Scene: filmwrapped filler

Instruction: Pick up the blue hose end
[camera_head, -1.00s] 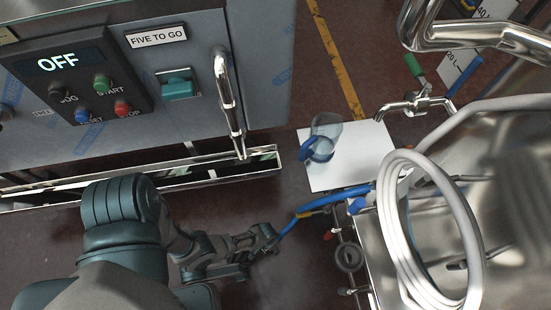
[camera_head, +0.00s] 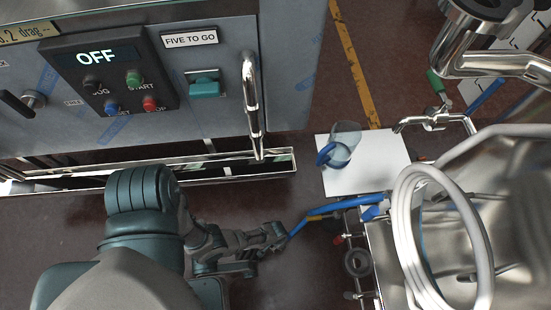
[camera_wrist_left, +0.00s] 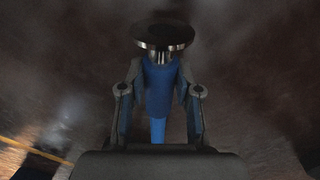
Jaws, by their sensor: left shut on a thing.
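The blue hose (camera_head: 325,208) runs from the steel equipment at the right down to my left gripper (camera_head: 279,238) in the head view. In the left wrist view, the blue hose end (camera_wrist_left: 159,88) lies between the two fingers of my left gripper (camera_wrist_left: 160,82), which is shut on it. A wide dark disc with a shiny metal collar (camera_wrist_left: 164,38) caps the hose end beyond the fingertips. The hose end is held above the floor. In the head view the gripper hides most of the end. My right gripper is not in view.
A grey machine with an OFF panel (camera_head: 108,75) and a steel handle (camera_head: 252,105) stands at the upper left. A clear jug (camera_head: 345,138) with a blue handle stands on a white board (camera_head: 372,174). A coiled white hose (camera_head: 405,235) hangs at the right. Floor lies open below the gripper.

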